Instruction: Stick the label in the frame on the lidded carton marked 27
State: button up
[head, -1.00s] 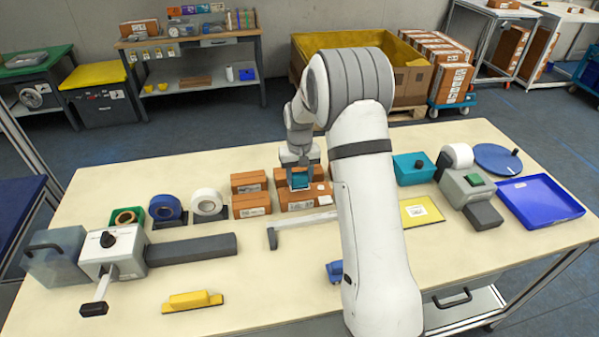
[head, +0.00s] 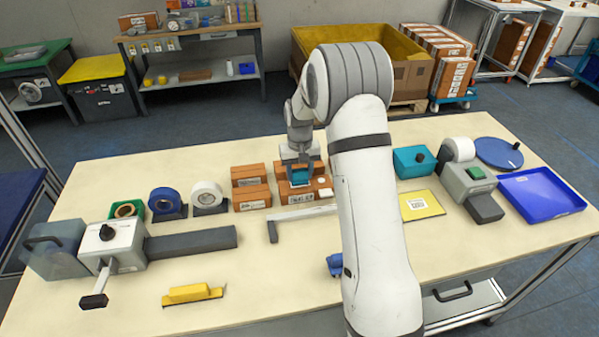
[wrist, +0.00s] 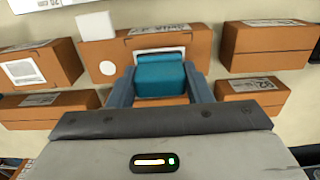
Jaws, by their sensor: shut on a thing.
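My gripper (head: 300,179) is shut on a teal block (wrist: 161,76), with a finger on each side of it. The block is over the top of a brown carton (wrist: 112,66), at its middle; I cannot tell whether they touch. This carton (head: 315,196) also shows under my gripper in the head view. A white printed outline shows at the block's far edge. A marking on the carton's far face appears upside down in the wrist view and looks like 27. The block hides most of the outline, and any label under it is hidden.
Brown cartons stand close on both sides in the wrist view, one left (wrist: 48,62) and one right (wrist: 262,48). A yellow sheet with a white label (head: 417,204), a teal box (head: 413,162) and a blue tray (head: 540,194) are to the right.

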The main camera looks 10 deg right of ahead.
aim_at(300, 170)
jog(key=shift+f+b, duration=0.6)
jog(key=shift+f, duration=0.1)
dwell(1.6)
jog(key=shift+r, duration=0.1)
jog(key=shift+r+p, duration=1.85)
jog(key=shift+r, duration=1.65)
